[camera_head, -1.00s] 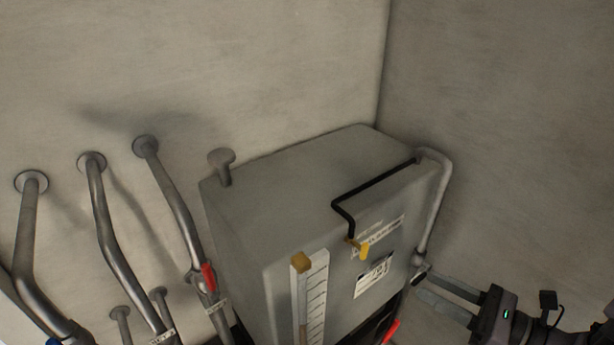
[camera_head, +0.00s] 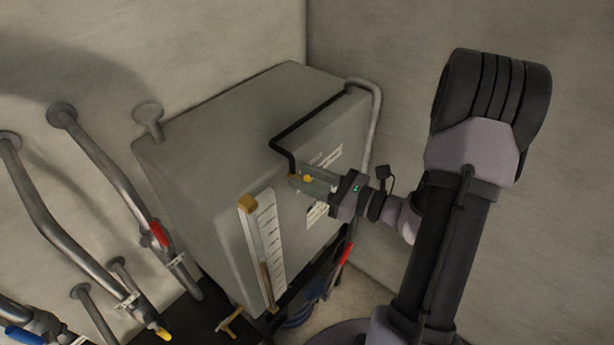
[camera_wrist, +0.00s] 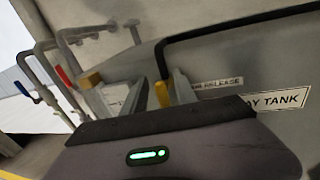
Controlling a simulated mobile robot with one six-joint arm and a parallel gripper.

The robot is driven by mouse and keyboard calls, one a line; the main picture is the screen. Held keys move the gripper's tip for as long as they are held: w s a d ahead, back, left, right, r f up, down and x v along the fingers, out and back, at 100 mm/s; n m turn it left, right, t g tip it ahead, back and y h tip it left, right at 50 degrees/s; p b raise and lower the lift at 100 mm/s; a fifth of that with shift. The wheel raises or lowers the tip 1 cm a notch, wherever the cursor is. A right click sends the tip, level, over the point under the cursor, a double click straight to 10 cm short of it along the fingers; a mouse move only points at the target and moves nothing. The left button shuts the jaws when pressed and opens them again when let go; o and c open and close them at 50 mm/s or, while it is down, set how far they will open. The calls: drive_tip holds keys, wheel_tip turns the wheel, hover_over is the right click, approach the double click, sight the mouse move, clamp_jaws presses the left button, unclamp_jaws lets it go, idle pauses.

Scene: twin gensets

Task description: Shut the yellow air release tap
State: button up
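The yellow air release tap (camera_head: 308,178) is at the lower end of a black pipe (camera_head: 282,141) on the front of the grey tank (camera_head: 205,135). In the wrist view the yellow tap handle (camera_wrist: 162,94) points up, close to my right-hand finger. My gripper (camera_head: 312,183) is at the tap, with its fingers reaching in from the right and partly covering it. In the wrist view my gripper (camera_wrist: 142,85) has its fingers apart, with the handle in the gap. I cannot tell whether a finger touches the handle.
A sight gauge (camera_head: 265,250) with a brass top stands on the tank's front, left of the tap. Labels sit close behind my fingers. Wall pipes with a red lever (camera_head: 158,234) are at left. A red lever (camera_head: 346,253) is below the tank.

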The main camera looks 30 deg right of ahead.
clamp_jaws()
idle(0.4)
drive_tip(key=m, duration=0.4)
drive_tip(key=shift+d+f+t+p, duration=0.15)
drive_tip(key=shift+d+t+p, duration=0.15)
drive_tip(key=shift+t, duration=0.1)
drive_tip(key=m, duration=0.2)
drive_tip(key=m+t+p, duration=0.1)
drive_tip(key=m, duration=0.2)
drive_tip(key=shift+w+d+f, duration=0.15)
drive_tip(key=m, duration=0.1)
drive_tip(key=m+p, duration=0.1)
drive_tip(key=m, duration=0.1)
drive_tip(key=m+t, duration=0.1)
drive_tip(key=m, duration=0.1)
drive_tip(key=shift+d+f+h, duration=0.2)
drive_tip(key=shift+f+h, duration=0.05)
drive_tip(key=shift+h, duration=0.15)
drive_tip(key=shift+w+f+m+t+h+p, duration=0.1)
drive_tip(key=shift+m+h+p, duration=0.15)
drive_tip(key=shift+m, duration=0.6)
drive_tip(key=shift+s+f+m+t+h+p, duration=0.15)
drive_tip(key=shift+m+p, duration=0.25)
drive_tip(key=shift+m, duration=0.4)
drive_tip(key=shift+w+f+m+t+h+p, duration=0.1)
drive_tip(key=shift+w+m+h+p, duration=0.15)
drive_tip(key=shift+m, duration=0.6)
drive_tip(key=shift+s+m, duration=0.1)
drive_tip(key=shift+m, duration=0.2)
drive_tip(key=shift+d, duration=0.1)
